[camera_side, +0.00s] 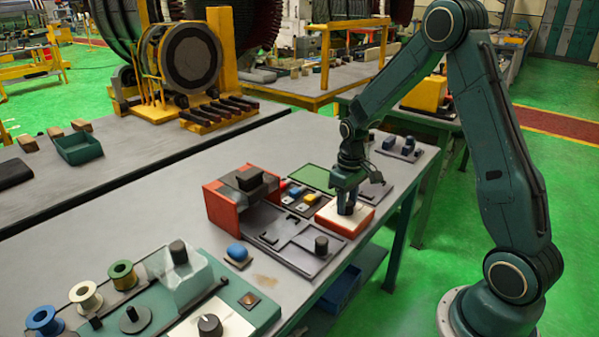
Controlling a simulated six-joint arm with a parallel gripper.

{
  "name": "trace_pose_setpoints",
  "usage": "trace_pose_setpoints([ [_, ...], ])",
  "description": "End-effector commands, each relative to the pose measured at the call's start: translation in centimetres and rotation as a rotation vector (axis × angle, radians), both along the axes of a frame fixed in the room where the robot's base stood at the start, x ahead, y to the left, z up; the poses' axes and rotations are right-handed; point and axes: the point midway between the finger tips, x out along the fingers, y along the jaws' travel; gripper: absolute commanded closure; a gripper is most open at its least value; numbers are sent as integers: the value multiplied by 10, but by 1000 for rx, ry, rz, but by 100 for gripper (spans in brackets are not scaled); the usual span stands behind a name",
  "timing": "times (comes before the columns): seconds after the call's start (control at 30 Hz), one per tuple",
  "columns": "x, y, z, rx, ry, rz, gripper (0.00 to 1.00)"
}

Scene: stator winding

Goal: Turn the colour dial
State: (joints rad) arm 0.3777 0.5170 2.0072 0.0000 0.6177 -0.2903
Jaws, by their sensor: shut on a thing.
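A low red box with a cream top (345,217) sits on the grey workbench right of centre. A small dark blue knob, which looks like the dial (346,209), stands up from its top. My gripper (347,203) points straight down over the box and is shut on the knob. The fingers hide most of the knob, so any colour marks or pointer on it cannot be made out.
Left of the box are a dark fixture plate (285,245) with a black peg, a red bracket (225,208) and small coloured blocks (296,193). A blue button (237,252), wire spools (86,298) and a black knob (210,325) are front left.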

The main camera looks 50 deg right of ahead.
Motion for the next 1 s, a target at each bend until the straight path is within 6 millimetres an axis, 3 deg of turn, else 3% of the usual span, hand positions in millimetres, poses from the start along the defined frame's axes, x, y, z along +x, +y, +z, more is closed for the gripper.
trace_pose_setpoints([
  [0.3,1,-1,1,0,-2,141,87],
  [0.8,1,-1,1,-1,-2,164,87],
  [0.83,1,-1,1,-1,-2,163,59],
  [0.9,1,-1,1,-1,-2,163,45],
  [1.0,0,-1,1,-1,-2,163,43],
])
